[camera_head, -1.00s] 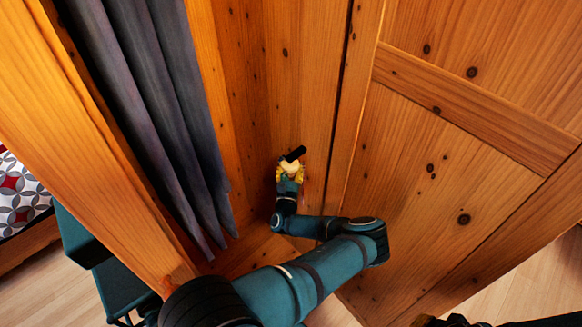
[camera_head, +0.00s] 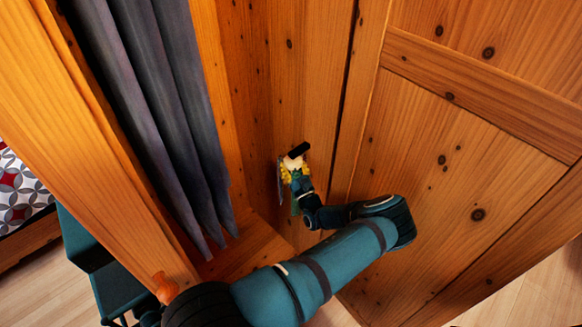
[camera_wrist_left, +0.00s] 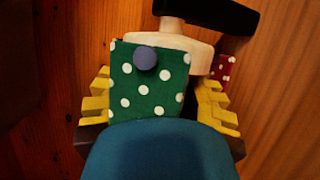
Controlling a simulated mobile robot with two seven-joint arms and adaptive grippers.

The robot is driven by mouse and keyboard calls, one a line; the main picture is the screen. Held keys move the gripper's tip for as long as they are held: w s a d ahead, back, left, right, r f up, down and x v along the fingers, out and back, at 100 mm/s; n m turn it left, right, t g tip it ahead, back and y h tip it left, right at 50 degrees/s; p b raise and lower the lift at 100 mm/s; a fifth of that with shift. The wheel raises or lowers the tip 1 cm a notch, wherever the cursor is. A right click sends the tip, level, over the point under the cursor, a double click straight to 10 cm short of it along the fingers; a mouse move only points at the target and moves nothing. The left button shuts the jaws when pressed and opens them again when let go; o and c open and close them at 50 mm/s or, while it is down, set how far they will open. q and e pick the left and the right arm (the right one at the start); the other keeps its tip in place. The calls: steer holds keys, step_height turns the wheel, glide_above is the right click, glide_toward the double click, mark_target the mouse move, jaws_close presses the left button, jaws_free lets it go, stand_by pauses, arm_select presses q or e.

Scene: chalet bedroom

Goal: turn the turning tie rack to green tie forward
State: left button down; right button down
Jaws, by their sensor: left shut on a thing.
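The turning tie rack (camera_wrist_left: 165,48) is a pale wooden round hub under a black bracket (camera_wrist_left: 215,14). The green tie (camera_wrist_left: 150,85) with white dots hangs from a grey-blue peg (camera_wrist_left: 145,58) and faces the left wrist camera. A dark red dotted tie (camera_wrist_left: 224,68) shows partly behind, at the right. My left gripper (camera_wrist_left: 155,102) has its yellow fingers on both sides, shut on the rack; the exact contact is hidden. In the head view the rack (camera_head: 293,162) is small, with my left gripper (camera_head: 291,174) just below it. My right gripper is out of view.
The rack is inside a wooden wardrobe, against its panel (camera_head: 300,60). Grey hanging cloth (camera_head: 165,120) is on the left, beyond a wooden post (camera_head: 90,150). A large panelled door (camera_head: 440,170) stands on the right. A patterned bed (camera_head: 20,190) is at far left.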

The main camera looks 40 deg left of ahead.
arm_select(q)
steer(key=shift+s+f+g, duration=0.1)
steer(key=shift+f+g, duration=0.1)
steer(key=shift+g, duration=0.2)
steer(key=c, duration=0.5)
jaws_free()
steer(key=shift+d, duration=0.1)
steer(key=shift+c, duration=0.2)
steer(key=shift+r, duration=0.15)
steer(key=v, duration=1.2)
